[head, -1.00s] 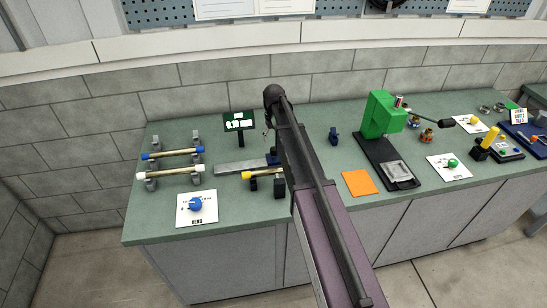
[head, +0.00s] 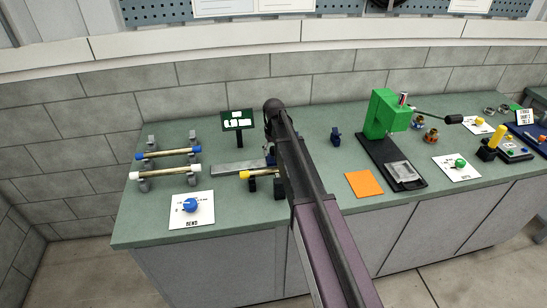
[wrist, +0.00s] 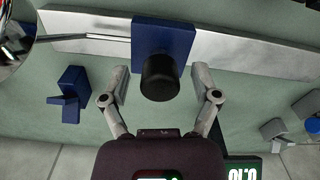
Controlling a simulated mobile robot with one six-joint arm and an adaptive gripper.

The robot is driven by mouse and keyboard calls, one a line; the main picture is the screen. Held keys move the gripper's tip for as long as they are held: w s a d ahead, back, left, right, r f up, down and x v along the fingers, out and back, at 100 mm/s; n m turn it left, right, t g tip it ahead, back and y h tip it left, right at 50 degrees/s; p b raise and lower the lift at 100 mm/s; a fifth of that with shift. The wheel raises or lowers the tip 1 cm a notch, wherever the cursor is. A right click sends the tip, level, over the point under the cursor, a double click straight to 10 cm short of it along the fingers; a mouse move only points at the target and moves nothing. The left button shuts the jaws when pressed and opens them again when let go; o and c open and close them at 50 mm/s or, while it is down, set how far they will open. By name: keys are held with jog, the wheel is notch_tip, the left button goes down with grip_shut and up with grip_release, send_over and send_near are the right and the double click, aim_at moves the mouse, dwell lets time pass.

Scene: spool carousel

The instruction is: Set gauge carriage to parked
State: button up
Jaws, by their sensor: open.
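The gauge carriage is a blue block (wrist: 178,32) with a black round knob (wrist: 160,78), seen in the wrist view on a long metal rail (wrist: 255,50). In the head view the rail's left part (head: 235,168) shows on the bench, and my arm hides most of the carriage. My gripper (wrist: 159,74) is open, with one finger on each side of the knob and a visible gap on both sides. A dark display (head: 238,122) stands behind the rail; part of its digits (wrist: 243,173) shows in the wrist view.
Left of my arm are rods on posts (head: 168,153) and a blue dial on a white card (head: 191,205). A small blue block (wrist: 72,93) stands near the rail. Right of my arm are a green press (head: 382,115) and an orange square (head: 364,184).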

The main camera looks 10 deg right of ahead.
jog(key=shift+f+b, duration=0.35)
jog(key=shift+f, duration=0.25)
grip_shut()
